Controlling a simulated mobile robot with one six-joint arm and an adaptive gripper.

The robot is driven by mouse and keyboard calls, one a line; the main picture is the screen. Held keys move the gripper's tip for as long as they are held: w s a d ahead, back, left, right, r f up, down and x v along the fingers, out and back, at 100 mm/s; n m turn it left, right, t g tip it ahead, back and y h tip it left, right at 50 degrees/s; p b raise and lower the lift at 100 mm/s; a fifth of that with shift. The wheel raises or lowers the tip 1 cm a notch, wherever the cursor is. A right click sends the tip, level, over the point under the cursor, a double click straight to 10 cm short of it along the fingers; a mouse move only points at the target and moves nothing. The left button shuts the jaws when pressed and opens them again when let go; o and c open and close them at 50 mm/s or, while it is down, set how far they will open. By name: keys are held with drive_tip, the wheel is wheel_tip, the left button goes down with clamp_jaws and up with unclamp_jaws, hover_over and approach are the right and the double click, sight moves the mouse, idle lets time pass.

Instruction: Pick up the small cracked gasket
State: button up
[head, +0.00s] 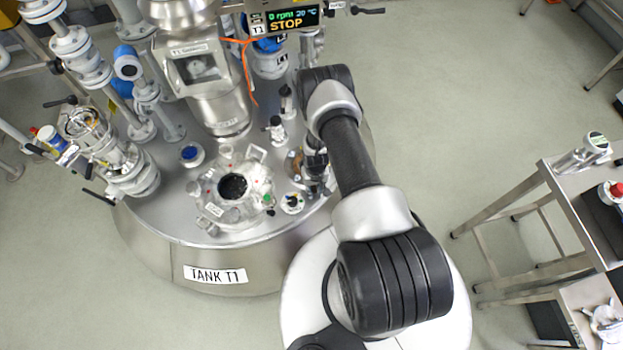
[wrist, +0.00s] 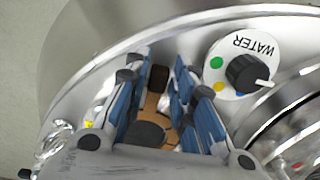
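I cannot make out the small cracked gasket for certain in either view. My gripper (wrist: 160,68) has blue-padded fingers that stand apart, over the rim of the tank lid. Between the fingers shows a tan patch with a dark block; I cannot tell what it is, and part of it is hidden by the fingers. In the head view my gripper (head: 314,172) is low over the right side of the lid, small and partly hidden by my arm.
A white WATER dial (wrist: 244,68) with a black knob is close right of the fingers. Tank T1 (head: 165,220) carries an open round port (head: 233,186), valves, pipes and a sight-glass housing (head: 200,70). A steel trolley (head: 565,200) stands at right. Bare floor (head: 450,100) lies between.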

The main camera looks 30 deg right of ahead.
drive_tip(key=c, duration=0.4)
drive_tip(key=shift+r, duration=0.15)
drive_tip(key=shift+c, duration=0.2)
